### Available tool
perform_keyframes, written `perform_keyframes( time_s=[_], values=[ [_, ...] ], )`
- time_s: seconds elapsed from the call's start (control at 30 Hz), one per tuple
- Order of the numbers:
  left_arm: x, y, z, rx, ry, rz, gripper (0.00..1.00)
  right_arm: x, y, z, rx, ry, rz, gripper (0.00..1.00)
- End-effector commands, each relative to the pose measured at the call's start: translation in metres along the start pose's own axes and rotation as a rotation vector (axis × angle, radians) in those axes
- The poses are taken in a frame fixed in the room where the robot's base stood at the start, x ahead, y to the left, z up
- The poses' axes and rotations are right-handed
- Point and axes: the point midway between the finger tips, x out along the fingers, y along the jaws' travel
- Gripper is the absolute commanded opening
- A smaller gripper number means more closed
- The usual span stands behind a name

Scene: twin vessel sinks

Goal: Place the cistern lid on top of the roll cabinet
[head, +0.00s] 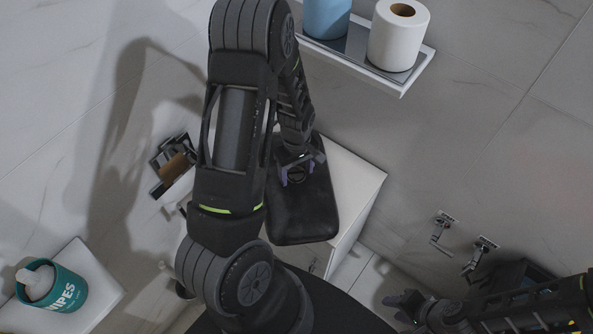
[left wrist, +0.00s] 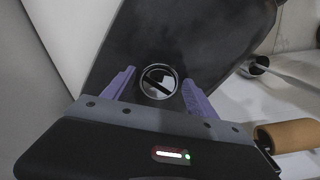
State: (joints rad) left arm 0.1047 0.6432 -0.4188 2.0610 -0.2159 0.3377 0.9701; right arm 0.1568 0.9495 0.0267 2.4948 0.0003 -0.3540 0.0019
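The cistern lid (head: 305,220) is a black slab with rounded corners. It lies on top of a white box-shaped cabinet (head: 358,188), which looks like the roll cabinet, toward its left side in the head view. The lid fills much of the left wrist view (left wrist: 205,35), with a round chrome knob (left wrist: 158,81) on it. My left gripper (head: 299,174) is over the lid, its purple fingers (left wrist: 158,90) apart on either side of the knob with no clear grip. My arm hides part of the lid's left side. My right gripper (head: 398,308) is empty and apart, at the lower right.
A wall shelf (head: 405,82) holds a white paper roll (head: 398,35) and a blue container (head: 326,15). A holder with a brown roll (head: 176,165) is left of the cabinet. A wipes tub (head: 52,287) stands at lower left. Metal wall fittings (head: 480,252) are at right.

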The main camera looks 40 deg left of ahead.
Motion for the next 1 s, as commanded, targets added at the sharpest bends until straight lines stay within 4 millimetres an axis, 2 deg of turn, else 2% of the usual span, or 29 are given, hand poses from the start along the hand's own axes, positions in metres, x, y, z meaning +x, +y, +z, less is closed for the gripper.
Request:
perform_keyframes(
  time_s=[0.27,0.47,0.57,1.0],
  values=[
    [0.0,0.0,0.0,0.0,0.0,0.0,0.72,0.0,0.0,0.0,0.0,0.0,0.0,0.36],
    [-0.009,0.001,0.0,0.0,0.001,0.001,0.72,-0.001,0.0,0.0,0.0,0.0,0.001,0.36],
    [-0.022,0.002,-0.001,0.001,0.002,0.004,0.72,0.0,0.0,0.0,0.0,0.0,0.0,0.36],
    [-0.108,0.001,0.0,0.001,0.001,0.004,0.72,0.0,0.0,0.0,0.0,0.0,0.0,0.36]
  ],
)
